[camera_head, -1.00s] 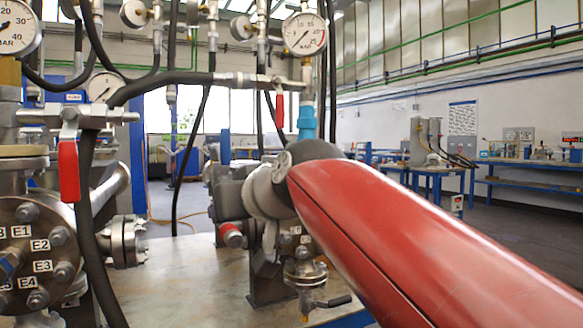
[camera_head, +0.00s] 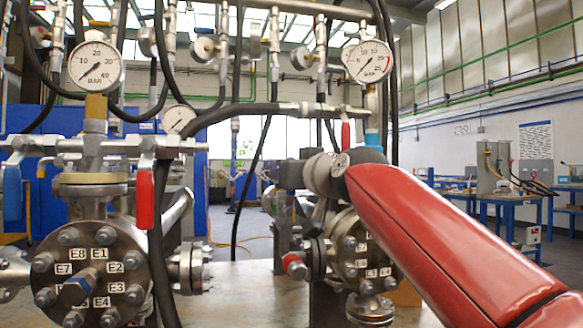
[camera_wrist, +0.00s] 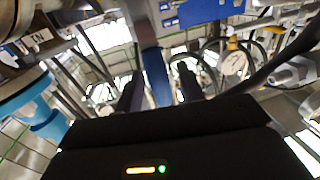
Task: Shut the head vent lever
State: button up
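Two flanged vessels stand on the bench, the left vessel (camera_head: 98,238) with a numbered, bolted end and the right vessel (camera_head: 352,250) partly behind my red arm. A red lever (camera_head: 145,200) and a blue lever (camera_head: 12,193) hang down from the valves above the left vessel. A smaller red lever (camera_head: 345,134) hangs below the hose fitting above the right vessel. I cannot tell which is the head vent lever. In the wrist view, my gripper (camera_wrist: 158,88) has its two dark fingers apart, with a blue upright between or behind them; I cannot tell its depth.
Pressure gauges (camera_head: 95,65) (camera_head: 367,61) and a dark hose (camera_head: 215,113) span above the vessels. A red-ended handle (camera_head: 294,266) sticks out at the right vessel. A cyan fitting (camera_wrist: 45,120) is close at the left in the wrist view. Blue workbenches (camera_head: 500,205) stand far right.

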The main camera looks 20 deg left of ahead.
jog(key=shift+w, duration=0.1)
grip_shut()
